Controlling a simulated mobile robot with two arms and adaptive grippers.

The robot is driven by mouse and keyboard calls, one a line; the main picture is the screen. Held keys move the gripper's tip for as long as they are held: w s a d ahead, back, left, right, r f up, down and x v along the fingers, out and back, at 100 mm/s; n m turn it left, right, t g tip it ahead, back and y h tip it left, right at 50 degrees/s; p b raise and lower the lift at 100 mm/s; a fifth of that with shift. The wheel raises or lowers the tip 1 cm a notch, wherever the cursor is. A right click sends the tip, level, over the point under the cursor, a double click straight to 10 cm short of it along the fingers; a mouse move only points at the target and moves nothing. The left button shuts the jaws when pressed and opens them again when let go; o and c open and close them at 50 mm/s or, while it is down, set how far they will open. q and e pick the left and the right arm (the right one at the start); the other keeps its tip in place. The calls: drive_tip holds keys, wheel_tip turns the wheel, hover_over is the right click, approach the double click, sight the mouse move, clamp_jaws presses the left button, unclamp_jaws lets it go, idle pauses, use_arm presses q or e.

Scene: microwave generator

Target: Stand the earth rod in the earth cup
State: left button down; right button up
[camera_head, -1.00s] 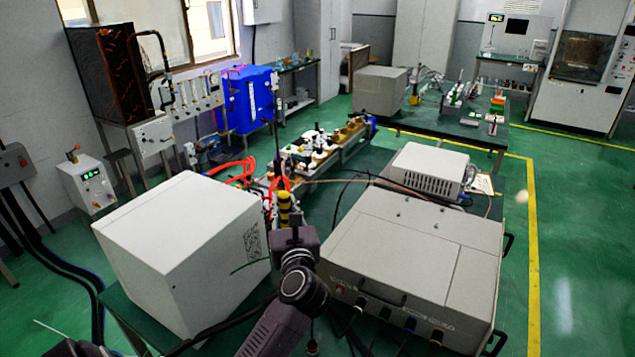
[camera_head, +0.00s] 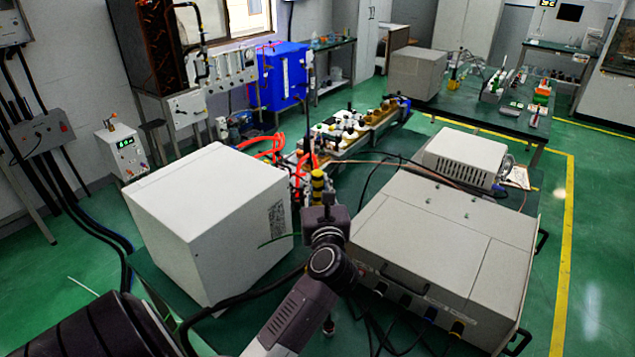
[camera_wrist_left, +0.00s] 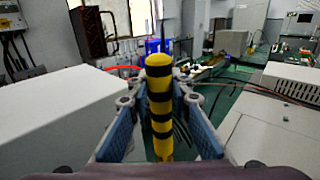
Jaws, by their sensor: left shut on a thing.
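The earth rod shows as a yellow-and-black banded handle (camera_head: 318,186) with a thin dark shaft rising from it in the head view. In the left wrist view the banded handle (camera_wrist_left: 159,108) stands nearly upright between the blue finger pads. My left gripper (camera_head: 326,208) is shut on this handle, between the white box and the grey cabinet. I cannot make out the earth cup in either view. My right gripper is not in view.
A large white box (camera_head: 205,215) stands left of my gripper and a wide grey cabinet (camera_head: 440,260) stands right. A smaller vented unit (camera_head: 462,160) sits behind the cabinet. Red hoses (camera_head: 268,148) and glassware-like parts (camera_head: 345,130) lie beyond. Green floor is open at right.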

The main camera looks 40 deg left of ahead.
sight(318, 202)
use_arm(q)
drive_tip(key=shift+f+b, duration=0.55)
drive_tip(key=shift+f, duration=0.35)
wheel_tip(318, 202, down, 2)
drive_tip(key=shift+b, duration=0.8)
drive_tip(key=shift+f+b, duration=0.3)
drive_tip(key=shift+f, duration=0.05)
drive_tip(key=shift+f+b, duration=2.3)
drive_tip(key=shift+f, duration=0.55)
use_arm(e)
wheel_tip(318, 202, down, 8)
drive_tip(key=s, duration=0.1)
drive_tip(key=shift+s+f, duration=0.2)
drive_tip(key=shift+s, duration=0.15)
use_arm(q)
drive_tip(key=shift+f+b, duration=0.35)
drive_tip(key=shift+f, duration=0.15)
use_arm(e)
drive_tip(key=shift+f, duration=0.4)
use_arm(q)
drive_tip(key=c, duration=1.7)
unclamp_jaws()
drive_tip(key=shift+f, duration=0.1)
